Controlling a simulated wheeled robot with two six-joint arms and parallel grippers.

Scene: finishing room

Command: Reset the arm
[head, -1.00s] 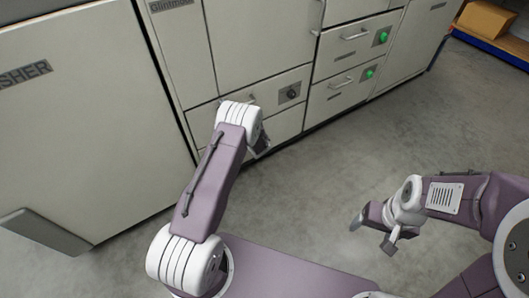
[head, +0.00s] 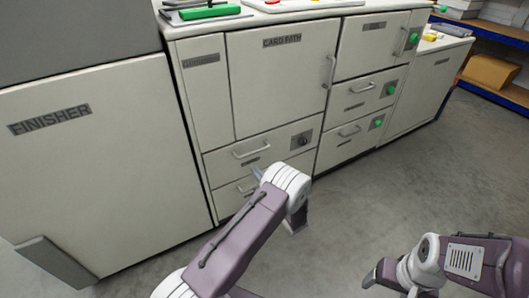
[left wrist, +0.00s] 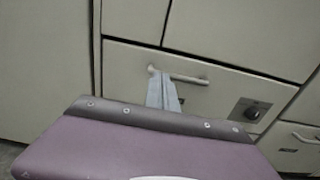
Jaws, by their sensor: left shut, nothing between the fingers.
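My left arm reaches up from the bottom of the head view. Its gripper (head: 257,173) is mostly hidden behind the white wrist, with a small tip showing in front of the lower drawers. In the left wrist view the left gripper (left wrist: 164,88) has its pale fingers together and empty. They overlap the left end of a drawer handle (left wrist: 182,76); I cannot tell whether they touch it. My right gripper (head: 376,278) is low at the right of the head view, over bare floor, partly cut off by the bottom edge. Its fingers showed spread apart earlier.
A white cabinet with a door marked CARD PATH (head: 275,85) and drawers stands ahead. A FINISHER panel (head: 100,170) is at left. A green item (head: 210,11) lies on top. A shelf with a cardboard box (head: 493,71) is far right. Grey floor (head: 400,190) is open at right.

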